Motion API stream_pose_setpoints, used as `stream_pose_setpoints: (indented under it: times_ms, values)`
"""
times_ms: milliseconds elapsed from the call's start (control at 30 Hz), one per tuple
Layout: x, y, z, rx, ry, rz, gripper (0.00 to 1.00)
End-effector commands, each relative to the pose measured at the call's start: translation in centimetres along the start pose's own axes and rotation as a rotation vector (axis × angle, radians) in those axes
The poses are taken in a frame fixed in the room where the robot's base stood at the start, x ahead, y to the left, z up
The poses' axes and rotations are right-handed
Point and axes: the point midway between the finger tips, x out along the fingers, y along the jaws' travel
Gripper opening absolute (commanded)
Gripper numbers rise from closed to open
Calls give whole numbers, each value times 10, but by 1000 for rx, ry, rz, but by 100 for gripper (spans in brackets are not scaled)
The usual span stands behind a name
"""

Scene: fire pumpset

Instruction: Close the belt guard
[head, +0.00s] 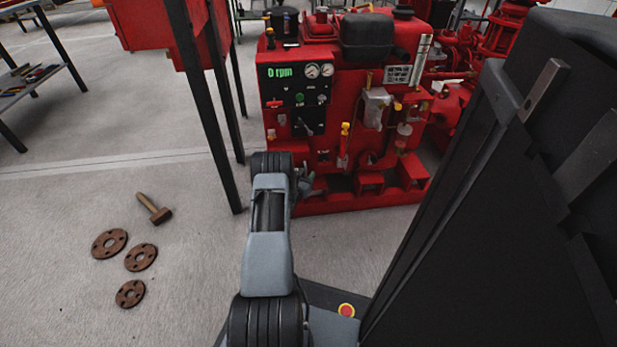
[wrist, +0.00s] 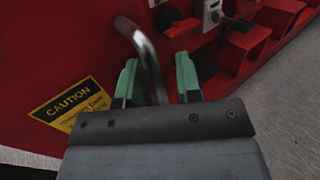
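In the wrist view, a red panel (wrist: 50,50) with a yellow and black caution label (wrist: 72,103) fills the left side; it appears to be the belt guard. A bent, shiny metal handle (wrist: 138,36) stands out from it. My gripper (wrist: 158,68) has green fingertips spread apart, with the handle running between them; I see a gap on the right side, and contact on the left is unclear. In the head view my gripper (head: 306,180) is at the lower left front of the red pumpset (head: 340,105), and my arm hides the handle and label there.
The pumpset's control panel (head: 298,90) reads 0 rpm. A hammer (head: 154,209) and several rusty flanges (head: 109,243) lie on the floor at left. A red-topped stand with dark legs (head: 195,95) is close left of my arm. Red ledges (wrist: 245,45) lie right of the handle.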

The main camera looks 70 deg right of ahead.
Motion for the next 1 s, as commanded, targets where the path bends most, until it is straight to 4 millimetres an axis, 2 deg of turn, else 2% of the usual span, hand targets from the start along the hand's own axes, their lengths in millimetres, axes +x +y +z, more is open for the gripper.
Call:
stream_pose_setpoints:
  times_ms: [233, 367, 800, 1000]
  values:
    - [-1, 2, 0, -1, 0, 6, 36]
    - [-10, 2, 2, -1, 3, 6, 36]
    - [-96, 0, 3, -3, 3, 6, 36]
    - [-124, -1, 1, -1, 3, 3, 36]
